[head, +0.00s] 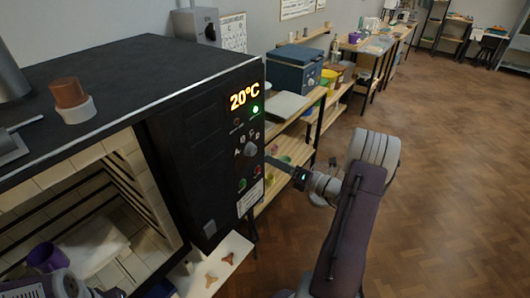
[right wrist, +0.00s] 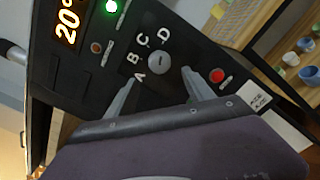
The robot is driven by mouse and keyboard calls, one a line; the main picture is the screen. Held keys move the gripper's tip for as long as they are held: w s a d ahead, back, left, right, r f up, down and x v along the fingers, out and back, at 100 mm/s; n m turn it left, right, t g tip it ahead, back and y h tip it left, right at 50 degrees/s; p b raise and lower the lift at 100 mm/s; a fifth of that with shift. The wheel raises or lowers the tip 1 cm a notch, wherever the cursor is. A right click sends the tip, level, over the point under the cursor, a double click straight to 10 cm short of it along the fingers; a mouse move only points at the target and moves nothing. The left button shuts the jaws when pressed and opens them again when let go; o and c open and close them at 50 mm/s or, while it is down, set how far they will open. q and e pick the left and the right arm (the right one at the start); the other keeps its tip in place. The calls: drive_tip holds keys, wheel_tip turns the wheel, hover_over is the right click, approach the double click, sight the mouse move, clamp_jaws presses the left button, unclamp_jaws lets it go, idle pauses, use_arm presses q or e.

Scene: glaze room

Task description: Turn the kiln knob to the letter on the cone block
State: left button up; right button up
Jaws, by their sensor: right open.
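The kiln's dark control panel (head: 218,150) faces my right arm. Its grey round knob (head: 250,150) has letters A, B, C and D around it. In the right wrist view the knob (right wrist: 158,61) lies just beyond the fingertips, centred between them. A light line marks its face; I cannot tell which letter it points to. My right gripper (head: 273,161) is open and empty; its spread fingers also show in the right wrist view (right wrist: 160,88). A red-brown cone-like piece in a white block (head: 76,111) stands on the kiln top; no letter is readable on it.
The panel display (head: 244,96) reads 20°C, with a lit green lamp below. A red button (right wrist: 217,75) sits beside the knob. Shelves (head: 290,140) stand behind; the floor at right is clear.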

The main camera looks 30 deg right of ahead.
sight(254, 152)
drive_tip(key=p+x, duration=0.1)
drive_tip(key=x, duration=0.8)
drive_tip(key=shift+a+p, duration=0.1)
drive_tip(key=shift+p, duration=0.25)
drive_tip(key=c, duration=1.2)
